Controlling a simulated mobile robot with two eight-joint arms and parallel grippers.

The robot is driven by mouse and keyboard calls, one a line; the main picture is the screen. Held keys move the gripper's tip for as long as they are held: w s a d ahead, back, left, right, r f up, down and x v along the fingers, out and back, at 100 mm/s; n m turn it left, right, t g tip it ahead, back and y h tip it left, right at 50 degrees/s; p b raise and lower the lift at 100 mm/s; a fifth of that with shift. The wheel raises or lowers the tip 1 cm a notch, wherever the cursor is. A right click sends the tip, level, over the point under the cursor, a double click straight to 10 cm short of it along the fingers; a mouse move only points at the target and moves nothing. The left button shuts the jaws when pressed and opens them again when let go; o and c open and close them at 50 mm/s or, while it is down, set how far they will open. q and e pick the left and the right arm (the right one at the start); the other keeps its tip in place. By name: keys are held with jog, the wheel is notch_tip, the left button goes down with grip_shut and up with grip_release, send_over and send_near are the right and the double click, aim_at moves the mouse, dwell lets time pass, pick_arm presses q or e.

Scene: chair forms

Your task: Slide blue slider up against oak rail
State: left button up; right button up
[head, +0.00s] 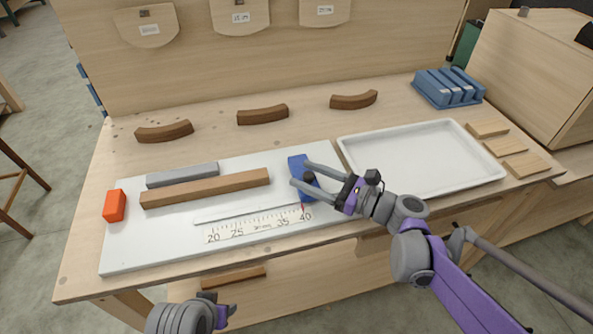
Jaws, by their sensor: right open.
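The blue slider (296,163) is on the white board (150,252), to the right of the oak rail's right end, with a gap between them. The oak rail (205,188) is a long brown bar lying on the board. My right gripper (300,174) is open, its two grey fingers reaching left over the blue slider. They hide part of it, and I cannot tell whether they touch it. My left gripper (222,312) shows only partly at the bottom edge; its jaws are unclear.
A grey bar (182,175) lies behind the rail, and an orange block (115,205) sits at its left. A printed scale (258,225) with a red mark near 40 is in front. A white tray (420,188) stands right; curved brown pieces (262,115) lie behind.

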aim_at(296, 171)
jog(key=shift+x, duration=1.6)
grip_shut()
jog(key=shift+s+a, duration=0.1)
